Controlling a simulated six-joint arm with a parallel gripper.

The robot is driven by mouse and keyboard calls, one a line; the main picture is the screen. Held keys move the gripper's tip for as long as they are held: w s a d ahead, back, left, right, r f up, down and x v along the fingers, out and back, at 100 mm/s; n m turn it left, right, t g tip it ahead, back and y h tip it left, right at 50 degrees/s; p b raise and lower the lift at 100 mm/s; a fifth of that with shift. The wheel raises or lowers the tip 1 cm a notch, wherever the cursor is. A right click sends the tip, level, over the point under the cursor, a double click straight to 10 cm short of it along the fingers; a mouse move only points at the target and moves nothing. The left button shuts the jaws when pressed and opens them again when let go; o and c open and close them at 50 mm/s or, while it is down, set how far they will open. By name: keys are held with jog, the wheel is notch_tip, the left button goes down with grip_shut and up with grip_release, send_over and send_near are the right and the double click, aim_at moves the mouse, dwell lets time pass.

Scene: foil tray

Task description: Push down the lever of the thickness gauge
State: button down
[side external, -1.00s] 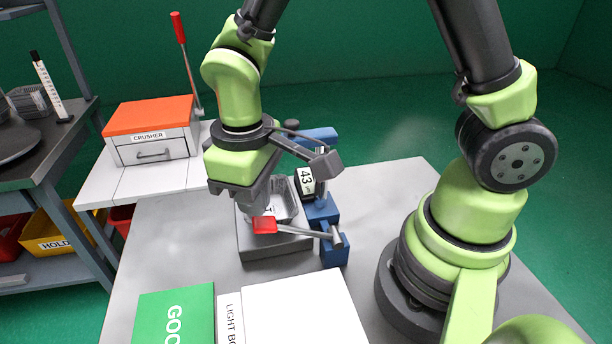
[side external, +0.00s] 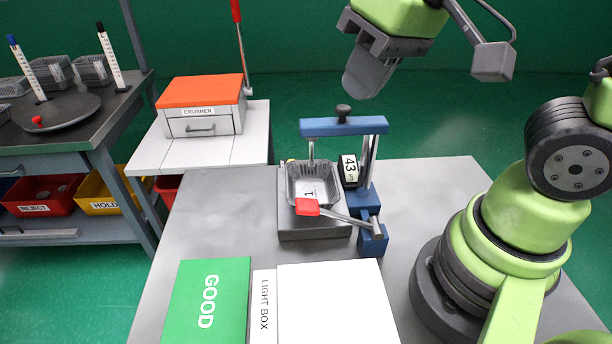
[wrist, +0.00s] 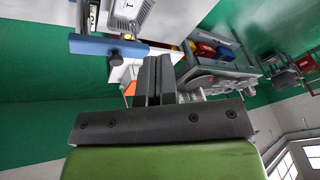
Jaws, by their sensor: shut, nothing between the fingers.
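The thickness gauge (side external: 345,126) is a blue frame on a grey base with a readout showing 43. Its lever (side external: 345,216) has a red tip (side external: 307,207) and lies low across the front of the base, running nearly level from a blue pivot block at the right. A foil tray (side external: 330,176) sits on the base under the gauge's plunger. My gripper (side external: 362,82) is shut and empty, raised above and behind the gauge, apart from the lever. The wrist view shows its closed fingers (wrist: 154,78), with the gauge's blue bar (wrist: 105,46) at upper left.
A green GOOD pad (side external: 210,300) and a white light box (side external: 335,300) lie at the table front. The crusher (side external: 203,105) stands on a white table at left. A grey bench (side external: 75,118) with REJECT and HOLD bins is further left. The air around my gripper is clear.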

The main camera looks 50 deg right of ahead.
jog(key=s+d+r+m+t, duration=0.2)
jog(key=s+r+t, duration=0.1)
jog(key=s, duration=0.2)
jog(key=shift+s+r+m, duration=0.3)
jog(key=shift+s, duration=0.05)
